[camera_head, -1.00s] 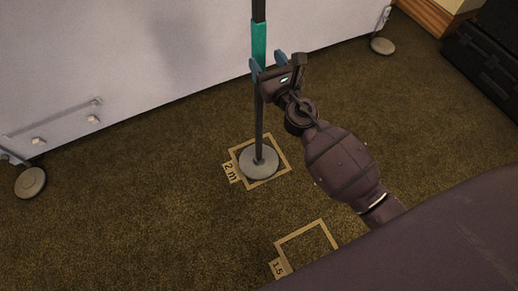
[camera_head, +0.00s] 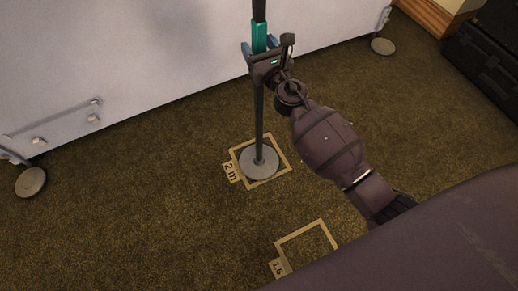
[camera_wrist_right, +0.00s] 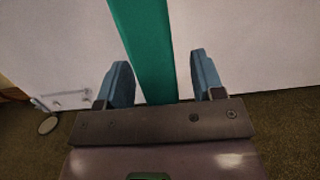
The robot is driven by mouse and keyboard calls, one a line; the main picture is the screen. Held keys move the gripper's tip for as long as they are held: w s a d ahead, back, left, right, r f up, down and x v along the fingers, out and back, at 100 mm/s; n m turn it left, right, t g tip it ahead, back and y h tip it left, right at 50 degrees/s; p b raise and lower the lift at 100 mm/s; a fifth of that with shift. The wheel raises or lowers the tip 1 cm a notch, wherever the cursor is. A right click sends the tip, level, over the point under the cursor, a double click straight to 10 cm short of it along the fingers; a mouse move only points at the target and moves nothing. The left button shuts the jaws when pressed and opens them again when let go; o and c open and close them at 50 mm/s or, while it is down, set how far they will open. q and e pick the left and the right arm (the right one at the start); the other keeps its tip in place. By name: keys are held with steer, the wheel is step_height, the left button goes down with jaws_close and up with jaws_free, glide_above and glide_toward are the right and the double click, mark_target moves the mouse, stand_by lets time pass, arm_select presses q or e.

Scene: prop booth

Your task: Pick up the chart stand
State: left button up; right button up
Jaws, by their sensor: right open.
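The chart stand (camera_head: 259,126) is upright, a thin dark pole on a round grey base (camera_head: 259,162), with a green sleeve (camera_head: 260,38) higher up. Its top is cut off by the upper edge of the head view. My right gripper (camera_head: 262,48) is at the lower part of the green sleeve. In the right wrist view the green sleeve (camera_wrist_right: 148,45) passes between the two blue fingers, with a gap on each side. The right gripper is open around the sleeve, not pressing on it. My left gripper is not in view.
The base stands inside a taped square marked 2 m (camera_head: 234,172). A second taped square marked 1.5 (camera_head: 306,234) lies nearer. A white panel (camera_head: 120,60) on round feet stands close behind the pole. A black case (camera_head: 485,55) is at the right.

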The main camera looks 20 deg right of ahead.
steer(key=c, duration=1.1)
steer(key=shift+r, duration=0.15)
jaws_close()
steer(key=shift+r, duration=0.1)
